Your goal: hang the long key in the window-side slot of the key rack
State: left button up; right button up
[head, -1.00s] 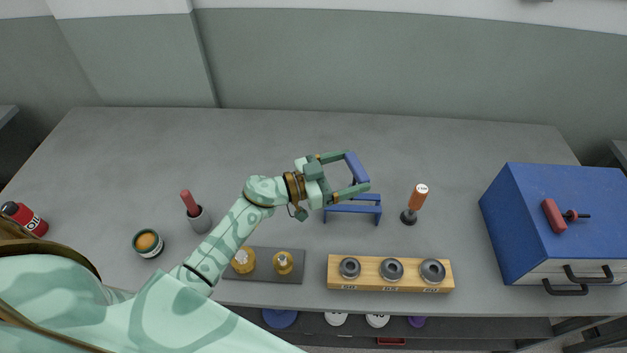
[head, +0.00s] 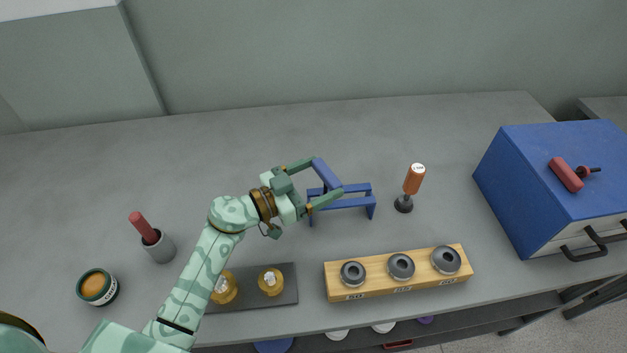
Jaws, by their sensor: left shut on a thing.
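My left gripper (head: 326,181) is shut on a blue bar-shaped piece, which I take to be the long key (head: 326,172). The bar spans between the two fingertips and lies slanted in the picture; any shaft below it is hidden. The blue key rack (head: 357,204), a low stand with two rails and short legs, stands on the bench. The key and the near fingertip overlap the rack's left part in the head view. I cannot tell their height above it or whether they touch. The rack's slots are too small to make out. My right gripper is out of view.
An orange-handled tool (head: 413,180) stands right of the rack. A wooden block (head: 379,291) with three metal rings is in front. A blue drawer cabinet (head: 545,165) with a red-handled tool (head: 565,174) stands at right. A dark mat (head: 287,296) holds brass pieces. The bench behind is clear.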

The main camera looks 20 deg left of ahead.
pick_arm(q)
jog(key=o, duration=1)
jog(key=shift+f, duration=0.1)
jog(key=shift+s+a, duration=0.2)
jog(key=shift+a, duration=0.05)
jog(key=p+v, duration=0.1)
jog(key=v, duration=1)
jog(key=shift+s+a, duration=0.1)
jog(key=shift+s, duration=0.05)
